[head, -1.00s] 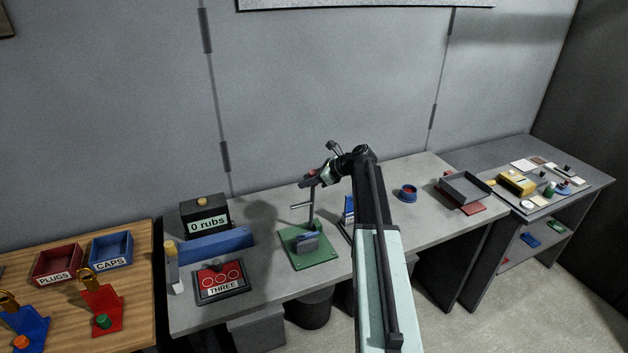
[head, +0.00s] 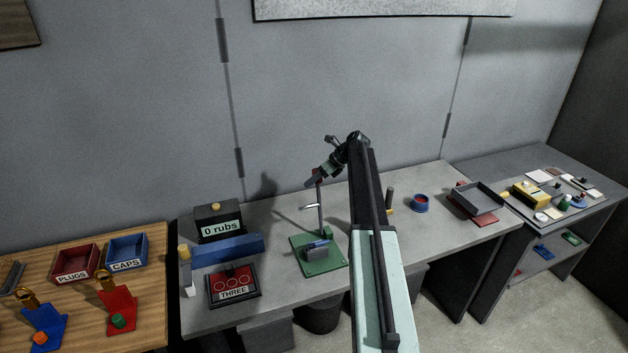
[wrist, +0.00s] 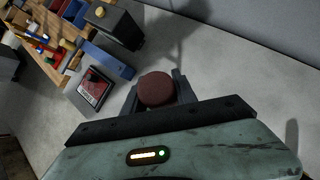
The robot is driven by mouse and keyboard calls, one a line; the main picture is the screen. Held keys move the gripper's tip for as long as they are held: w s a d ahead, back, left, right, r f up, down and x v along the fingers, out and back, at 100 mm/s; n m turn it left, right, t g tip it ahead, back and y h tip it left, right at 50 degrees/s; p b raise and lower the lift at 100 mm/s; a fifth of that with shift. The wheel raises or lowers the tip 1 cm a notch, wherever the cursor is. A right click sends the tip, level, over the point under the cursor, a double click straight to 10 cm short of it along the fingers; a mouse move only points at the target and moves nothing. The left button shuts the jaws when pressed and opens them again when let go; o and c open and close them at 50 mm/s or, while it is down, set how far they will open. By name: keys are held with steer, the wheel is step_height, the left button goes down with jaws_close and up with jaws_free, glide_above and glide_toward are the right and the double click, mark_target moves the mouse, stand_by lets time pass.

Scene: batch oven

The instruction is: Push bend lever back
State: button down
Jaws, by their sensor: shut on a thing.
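The bend lever is a thin grey post (head: 321,215) with a red knob on top, standing on a green base plate (head: 334,263) on the grey bench. It looks close to upright. My gripper (head: 315,181) is at the top of the post, coming down at a slant from the right. In the wrist view the round dark red knob (wrist: 156,88) sits between the two fingers, and my gripper (wrist: 157,97) is shut on it. A small grey-blue piece (head: 317,247) is on the green base. My arm hides the bench just right of the base.
The wall is behind the bench.

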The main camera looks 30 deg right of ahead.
steer(key=shift+w+a, duration=0.1)
steer(key=shift+w, duration=0.1)
steer(key=c, duration=1.3)
jaws_free()
steer(key=o, duration=0.3)
steer(key=shift+w+f, duration=0.15)
steer(key=shift+w, duration=0.05)
steer(key=p+v, duration=0.6)
steer(key=v, duration=0.2)
steer(key=shift+s, duration=0.2)
